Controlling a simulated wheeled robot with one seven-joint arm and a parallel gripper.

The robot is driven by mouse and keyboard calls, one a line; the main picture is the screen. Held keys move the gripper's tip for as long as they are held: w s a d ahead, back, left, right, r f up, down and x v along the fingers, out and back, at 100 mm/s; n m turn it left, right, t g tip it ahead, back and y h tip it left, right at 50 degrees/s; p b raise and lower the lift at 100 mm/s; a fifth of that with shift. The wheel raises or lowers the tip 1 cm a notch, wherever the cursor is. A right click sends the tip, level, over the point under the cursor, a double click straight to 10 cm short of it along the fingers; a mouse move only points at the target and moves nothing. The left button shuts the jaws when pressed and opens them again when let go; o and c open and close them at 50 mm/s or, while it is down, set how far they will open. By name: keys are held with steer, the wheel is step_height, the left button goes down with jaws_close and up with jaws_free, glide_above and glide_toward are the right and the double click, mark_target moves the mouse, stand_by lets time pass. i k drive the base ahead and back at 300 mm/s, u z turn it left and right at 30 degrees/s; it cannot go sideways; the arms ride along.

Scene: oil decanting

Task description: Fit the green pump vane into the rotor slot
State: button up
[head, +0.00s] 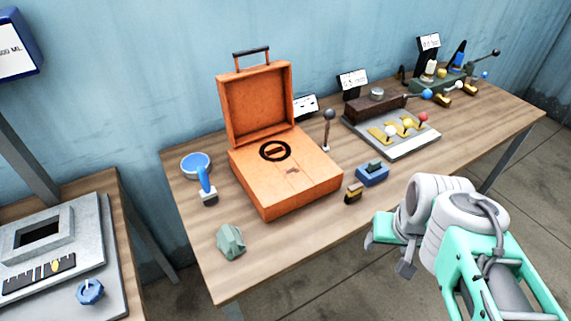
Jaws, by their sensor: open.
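An orange case (285,188) stands on the wooden table with its lid raised. A black ring with a slotted bar (275,150) sits on its top face and looks like the rotor; whether the slot is empty is too small to tell. A small dark green piece (374,166) sits upright in a blue block (372,177) to the right of the case, and appears to be the vane. My gripper (387,250) is at the lower right, off the table's front edge, apart from the vane and case. It is open and nothing shows between its fingers.
A brown and black block (353,193) lies beside the blue block. A lever panel (392,134) stands to the right.

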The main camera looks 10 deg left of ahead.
mark_target(282, 172)
steer(key=u, duration=4.45)
steer(key=k, duration=1.4)
steer(key=z, duration=1.05)
